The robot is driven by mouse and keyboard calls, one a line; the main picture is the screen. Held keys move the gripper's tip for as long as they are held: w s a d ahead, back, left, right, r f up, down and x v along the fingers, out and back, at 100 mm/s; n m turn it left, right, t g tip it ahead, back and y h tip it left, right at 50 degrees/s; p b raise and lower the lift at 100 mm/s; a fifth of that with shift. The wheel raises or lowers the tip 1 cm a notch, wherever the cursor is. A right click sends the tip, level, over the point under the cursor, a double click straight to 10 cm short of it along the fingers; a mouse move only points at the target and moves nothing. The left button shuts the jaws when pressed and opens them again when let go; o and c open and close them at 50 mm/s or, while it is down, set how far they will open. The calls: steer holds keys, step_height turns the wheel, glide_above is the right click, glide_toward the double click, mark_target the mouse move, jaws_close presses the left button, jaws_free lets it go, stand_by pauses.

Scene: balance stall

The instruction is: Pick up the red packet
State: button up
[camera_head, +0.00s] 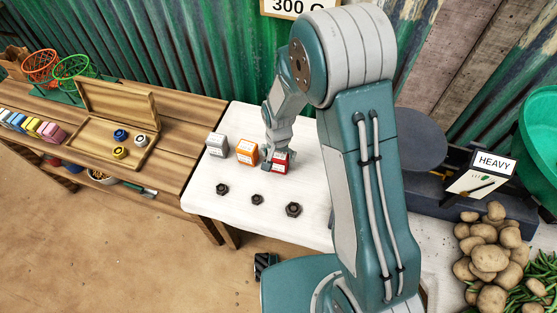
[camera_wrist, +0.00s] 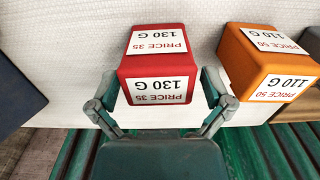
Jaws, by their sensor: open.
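The red packet (camera_head: 280,164) stands on the white table top (camera_head: 242,187), at the right end of a row of packets. In the wrist view the red packet (camera_wrist: 155,67) fills the upper middle, with white labels reading PRICE 35 and 130 G. My gripper (camera_head: 272,164) is at the packet in the head view and hides part of it. In the wrist view my gripper (camera_wrist: 160,98) is open, with one finger on each side of the packet's near end. I cannot tell whether the fingers touch it.
An orange packet (camera_head: 247,152) stands close beside the red one, and a grey packet (camera_head: 217,145) stands beyond it. Several dark nuts (camera_head: 257,199) lie in front. A scale with a HEAVY sign (camera_head: 494,163) and potatoes (camera_head: 487,256) are at right. A wooden box (camera_head: 116,115) lies left.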

steer(key=shift+c, duration=0.3)
steer(key=c, duration=0.9)
steer(key=shift+r, duration=0.1)
steer(key=shift+c, duration=0.2)
